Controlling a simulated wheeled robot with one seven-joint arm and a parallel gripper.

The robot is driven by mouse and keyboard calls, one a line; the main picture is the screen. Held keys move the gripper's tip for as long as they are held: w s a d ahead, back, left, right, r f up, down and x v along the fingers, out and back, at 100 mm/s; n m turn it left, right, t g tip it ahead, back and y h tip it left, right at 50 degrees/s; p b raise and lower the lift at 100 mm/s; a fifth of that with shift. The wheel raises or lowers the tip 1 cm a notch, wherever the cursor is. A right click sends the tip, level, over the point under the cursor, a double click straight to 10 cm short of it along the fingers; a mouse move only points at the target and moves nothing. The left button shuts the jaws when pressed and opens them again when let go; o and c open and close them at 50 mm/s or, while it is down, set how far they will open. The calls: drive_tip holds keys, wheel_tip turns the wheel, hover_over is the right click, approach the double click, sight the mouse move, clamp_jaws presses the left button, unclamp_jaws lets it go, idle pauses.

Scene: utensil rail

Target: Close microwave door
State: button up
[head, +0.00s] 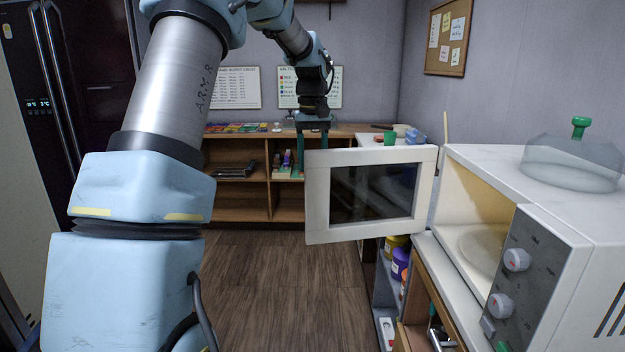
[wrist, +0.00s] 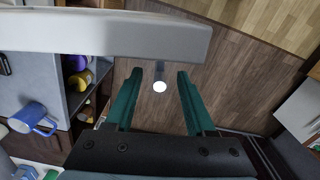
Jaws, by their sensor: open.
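The microwave (head: 490,165) stands on the counter at the right in the head view, its lit inside and turntable showing. Its white-framed door (head: 318,200) with a dark window is swung wide open, out to the left of the body. My gripper (head: 312,150) is at the far side of the door's free end, near its top left corner; its fingertips are partly hidden behind the door. In the wrist view the door's white edge (wrist: 110,32) crosses the top left, just beyond the open green fingers of my gripper (wrist: 160,75). Contact with the door cannot be told.
A glass dome with a green knob (head: 572,160) sits on top of the microwave. A blue mug (wrist: 32,118) shows in the wrist view. Shelves with jars (head: 398,262) lie below the counter. A low wooden shelf (head: 240,205) lines the back wall. The floor (head: 290,300) left of the door is clear.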

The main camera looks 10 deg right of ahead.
sight(312, 180)
drive_tip(key=shift+f+p, duration=0.4)
drive_tip(key=shift+f, duration=2.3)
drive_tip(key=shift+c, duration=0.3)
clamp_jaws()
